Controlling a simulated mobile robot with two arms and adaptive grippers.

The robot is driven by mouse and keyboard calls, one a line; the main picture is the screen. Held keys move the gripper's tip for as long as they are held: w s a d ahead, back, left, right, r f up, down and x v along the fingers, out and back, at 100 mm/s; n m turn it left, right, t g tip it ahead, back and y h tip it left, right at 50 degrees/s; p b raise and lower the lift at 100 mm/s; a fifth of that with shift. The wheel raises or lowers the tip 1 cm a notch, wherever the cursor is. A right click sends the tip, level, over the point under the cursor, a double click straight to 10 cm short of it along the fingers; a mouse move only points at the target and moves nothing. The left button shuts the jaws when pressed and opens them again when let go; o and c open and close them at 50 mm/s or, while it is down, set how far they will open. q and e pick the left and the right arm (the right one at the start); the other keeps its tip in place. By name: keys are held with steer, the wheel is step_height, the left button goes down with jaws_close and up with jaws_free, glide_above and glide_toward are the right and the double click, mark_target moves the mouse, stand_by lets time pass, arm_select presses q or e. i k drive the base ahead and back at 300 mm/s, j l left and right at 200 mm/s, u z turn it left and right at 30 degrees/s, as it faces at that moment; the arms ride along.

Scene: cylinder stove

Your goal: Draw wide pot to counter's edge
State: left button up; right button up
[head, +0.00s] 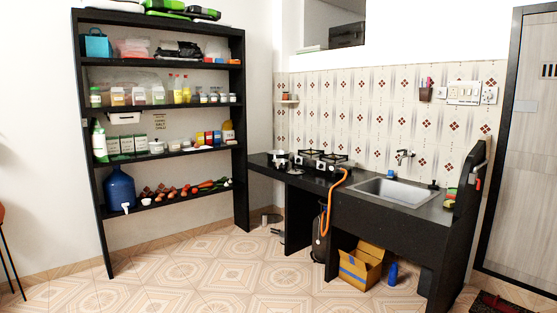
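A small silver pot-like vessel (280,157) shows on the dark counter (265,165), at its left end. It is beside or on the left part of the black gas stove (325,163); I cannot tell which. It is too small to make out clearly, and I cannot be sure that it is the wide pot. Neither of my grippers is in the head view.
A metal sink (393,192) is right of the stove. An orange hose (331,205) runs down to a dark cylinder (320,238). A cardboard box (361,266) and blue bottle (392,273) stand below. A full black shelf (162,140) stands left. The tiled floor in front is clear.

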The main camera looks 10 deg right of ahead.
mark_target(278, 156)
steer(key=u, duration=0.15)
steer(key=i, duration=4.55)
